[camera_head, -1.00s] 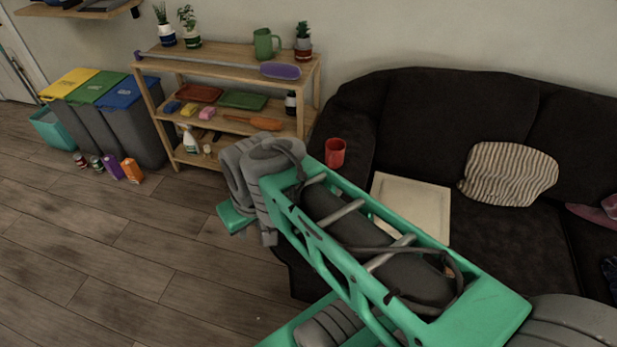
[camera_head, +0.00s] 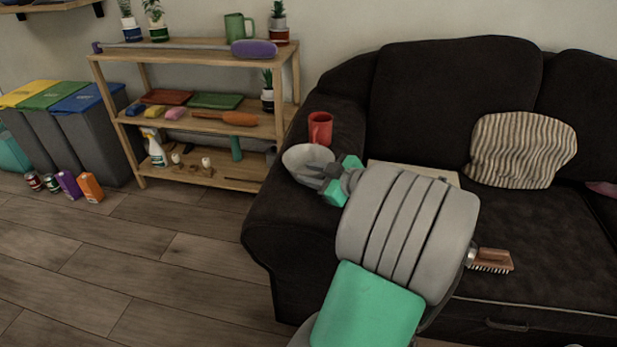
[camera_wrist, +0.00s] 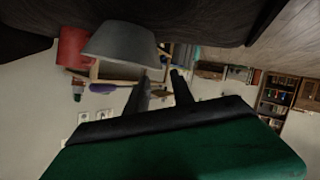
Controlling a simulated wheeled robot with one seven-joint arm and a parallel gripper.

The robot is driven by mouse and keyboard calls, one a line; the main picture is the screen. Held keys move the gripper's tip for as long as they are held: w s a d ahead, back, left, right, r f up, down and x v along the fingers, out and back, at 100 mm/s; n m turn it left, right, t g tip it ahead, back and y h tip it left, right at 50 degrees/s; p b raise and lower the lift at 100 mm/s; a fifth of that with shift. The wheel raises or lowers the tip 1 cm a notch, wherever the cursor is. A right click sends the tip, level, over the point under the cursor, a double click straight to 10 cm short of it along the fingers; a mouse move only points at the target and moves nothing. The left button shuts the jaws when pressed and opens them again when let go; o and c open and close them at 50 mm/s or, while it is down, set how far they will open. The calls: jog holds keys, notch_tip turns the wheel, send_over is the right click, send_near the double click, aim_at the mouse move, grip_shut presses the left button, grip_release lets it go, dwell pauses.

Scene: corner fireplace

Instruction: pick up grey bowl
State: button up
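The grey bowl (camera_head: 303,156) sits upright on the left arm of the dark sofa, in front of a red mug. My gripper (camera_head: 318,175) is at the bowl's right front side in the head view, with its fingers overlapping the bowl. In the wrist view, which is turned upside down, the bowl (camera_wrist: 120,43) is close by at upper left. There my gripper's two dark fingers (camera_wrist: 160,76) stand apart with a gap between them, and nothing shows held. One fingertip appears close to the bowl's rim; I cannot tell whether they touch.
The red mug (camera_head: 320,128) stands just behind the bowl. A board (camera_head: 440,176) and a brush (camera_head: 491,260) lie on the sofa seat, near a striped cushion (camera_head: 522,150). A wooden shelf (camera_head: 193,62) stands left of the sofa. The floor at front left is clear.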

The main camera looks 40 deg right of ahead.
aim_at(297, 172)
jog(key=x, duration=0.2)
jog(key=b+x, duration=0.1)
jog(key=x, duration=0.1)
jog(key=shift+w+d+f, duration=0.1)
jog(key=shift+w+f, duration=0.15)
jog(key=shift+f, duration=0.15)
jog(key=shift+w, duration=0.25)
jog(key=shift+c, duration=0.6)
grip_shut()
